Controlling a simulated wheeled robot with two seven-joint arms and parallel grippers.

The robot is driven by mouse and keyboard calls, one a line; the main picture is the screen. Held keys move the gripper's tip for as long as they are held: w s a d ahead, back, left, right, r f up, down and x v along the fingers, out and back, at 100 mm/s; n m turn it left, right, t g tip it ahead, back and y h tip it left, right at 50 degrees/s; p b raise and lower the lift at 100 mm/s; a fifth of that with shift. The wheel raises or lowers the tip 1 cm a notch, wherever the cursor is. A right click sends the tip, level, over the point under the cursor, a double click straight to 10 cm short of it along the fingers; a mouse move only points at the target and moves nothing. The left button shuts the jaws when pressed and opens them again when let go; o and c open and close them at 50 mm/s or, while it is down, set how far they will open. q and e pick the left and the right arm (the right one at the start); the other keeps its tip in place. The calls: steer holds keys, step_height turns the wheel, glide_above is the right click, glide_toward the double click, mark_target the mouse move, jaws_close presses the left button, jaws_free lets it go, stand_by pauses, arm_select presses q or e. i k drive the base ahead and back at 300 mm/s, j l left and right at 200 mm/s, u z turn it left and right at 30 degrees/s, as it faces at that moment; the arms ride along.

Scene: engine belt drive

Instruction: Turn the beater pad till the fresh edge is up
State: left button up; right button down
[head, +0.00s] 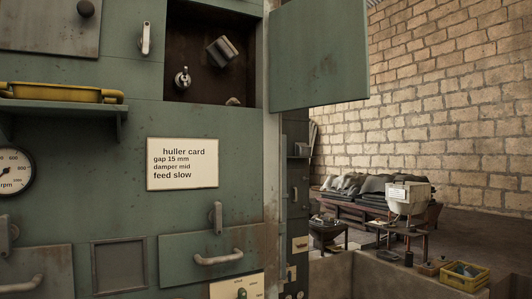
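An open compartment (190,25) is at the top of the green machine front. Inside it, a grey block (222,51) sits tilted on the dark back wall; it may be the beater pad, but I cannot tell which of its edges is fresh. A metal knob or clamp (182,79) is lower left of the block. A small pale piece (233,101) lies at the compartment's bottom, partly hidden by the sill. The green door (319,55) stands swung open to the right. Neither of my grippers is in view.
A huller card (183,164) is on the panel below the compartment. Handles stick out lower down. Far right, a low table (400,228) and a yellow crate (463,276) stand near a brick wall.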

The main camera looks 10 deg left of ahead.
mark_target(221, 51)
steer(key=i+l+u, duration=0.25)
steer(key=l, duration=0.65)
steer(key=i+l+u, duration=0.1)
steer(key=l+u, duration=0.15)
steer(key=l, duration=0.7)
steer(key=l+u, duration=0.25)
steer(key=l, duration=0.7)
